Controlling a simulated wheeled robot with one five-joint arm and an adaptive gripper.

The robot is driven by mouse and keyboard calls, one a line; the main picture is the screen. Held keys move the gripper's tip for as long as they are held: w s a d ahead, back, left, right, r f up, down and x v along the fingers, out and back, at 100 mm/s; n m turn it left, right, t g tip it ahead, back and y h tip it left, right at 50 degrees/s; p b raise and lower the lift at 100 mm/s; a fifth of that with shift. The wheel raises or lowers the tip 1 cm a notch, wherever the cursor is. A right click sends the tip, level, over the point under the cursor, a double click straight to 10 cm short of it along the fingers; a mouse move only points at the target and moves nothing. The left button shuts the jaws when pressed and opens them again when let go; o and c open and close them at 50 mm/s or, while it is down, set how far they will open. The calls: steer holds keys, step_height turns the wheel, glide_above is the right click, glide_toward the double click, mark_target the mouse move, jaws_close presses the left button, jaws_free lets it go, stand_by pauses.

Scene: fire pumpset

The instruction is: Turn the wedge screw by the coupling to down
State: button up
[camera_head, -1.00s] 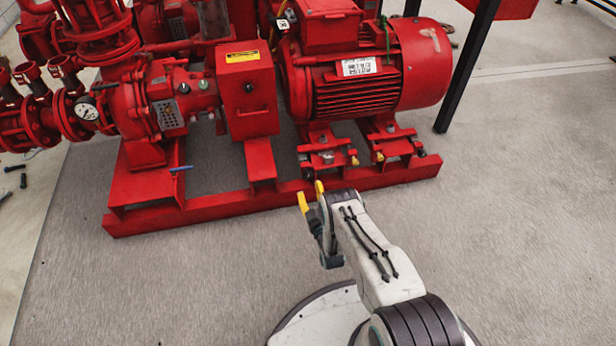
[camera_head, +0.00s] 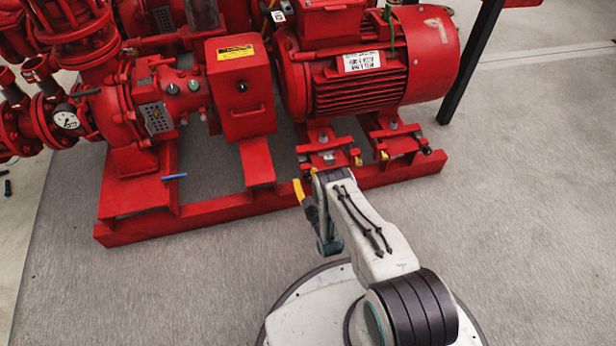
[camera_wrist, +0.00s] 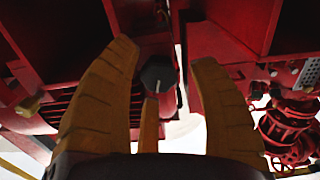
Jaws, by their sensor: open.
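In the wrist view, a dark round knob (camera_wrist: 158,72), which looks like the wedge screw by the coupling, sits between the tips of my gripper (camera_wrist: 166,60). A thin light mark shows on the knob's lower part. My yellow fingers are spread on both sides of it with gaps, and a third yellow finger shows below it. In the head view, my gripper (camera_head: 306,181) is low at the coupling-side motor foot (camera_head: 325,155), partly hidden by my arm. I cannot make out the knob there.
The red motor (camera_head: 365,70) stands above the feet, with the coupling guard (camera_head: 240,90) at its left. Other screws show a yellow knob (camera_head: 357,159), another yellow knob (camera_head: 384,156) and a black knob (camera_head: 426,149). The red base rail (camera_head: 220,207) runs in front. The floor at right is clear.

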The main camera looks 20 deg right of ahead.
jaws_close()
stand_by(0.6)
